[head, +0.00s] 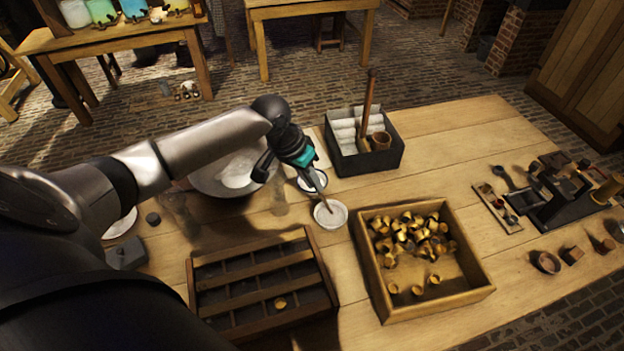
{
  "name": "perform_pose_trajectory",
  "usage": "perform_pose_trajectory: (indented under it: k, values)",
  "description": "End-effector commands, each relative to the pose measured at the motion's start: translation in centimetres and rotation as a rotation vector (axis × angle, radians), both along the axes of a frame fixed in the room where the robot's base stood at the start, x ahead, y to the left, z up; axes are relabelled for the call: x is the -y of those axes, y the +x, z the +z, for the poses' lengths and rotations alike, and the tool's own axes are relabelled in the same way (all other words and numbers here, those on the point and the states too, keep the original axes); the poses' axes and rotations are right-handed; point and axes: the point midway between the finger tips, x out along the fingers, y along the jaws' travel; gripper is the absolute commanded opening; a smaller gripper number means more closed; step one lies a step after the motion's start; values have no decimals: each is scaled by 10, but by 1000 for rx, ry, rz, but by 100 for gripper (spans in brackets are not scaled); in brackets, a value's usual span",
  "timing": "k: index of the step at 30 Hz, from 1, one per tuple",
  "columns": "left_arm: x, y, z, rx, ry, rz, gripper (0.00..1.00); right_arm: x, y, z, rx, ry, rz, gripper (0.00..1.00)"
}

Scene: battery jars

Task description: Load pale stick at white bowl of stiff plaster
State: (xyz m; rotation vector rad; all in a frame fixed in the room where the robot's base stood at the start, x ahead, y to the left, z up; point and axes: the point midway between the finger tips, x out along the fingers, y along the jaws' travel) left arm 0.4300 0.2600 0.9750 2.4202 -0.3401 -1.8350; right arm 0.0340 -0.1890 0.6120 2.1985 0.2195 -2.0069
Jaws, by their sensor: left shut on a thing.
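My left gripper (316,182) is shut on a thin stick (325,202), which looks brownish in this light. The stick slants down, and its lower end is over or in a small white bowl (341,218) with pale contents. I cannot tell whether the tip touches the contents. A second small white dish (303,184) stands just behind, partly hidden by my gripper. The picture does not show which of the two holds stiff plaster. My right gripper is not in view.
A wide basin (205,184) stands behind my left arm. A dark compartment tray (318,262) and a wooden box (480,296) of brass cups are in front. A dark box (347,170) with white rolls and an upright handle is behind. Small tools lie at right.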

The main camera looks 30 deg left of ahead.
Motion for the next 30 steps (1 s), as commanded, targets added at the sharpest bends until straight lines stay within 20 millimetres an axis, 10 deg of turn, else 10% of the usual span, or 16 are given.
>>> perform_pose_trajectory:
  k: [30]
  values:
    - [0, 0, -9, -1, 0, 0, 0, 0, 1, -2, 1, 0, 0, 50]
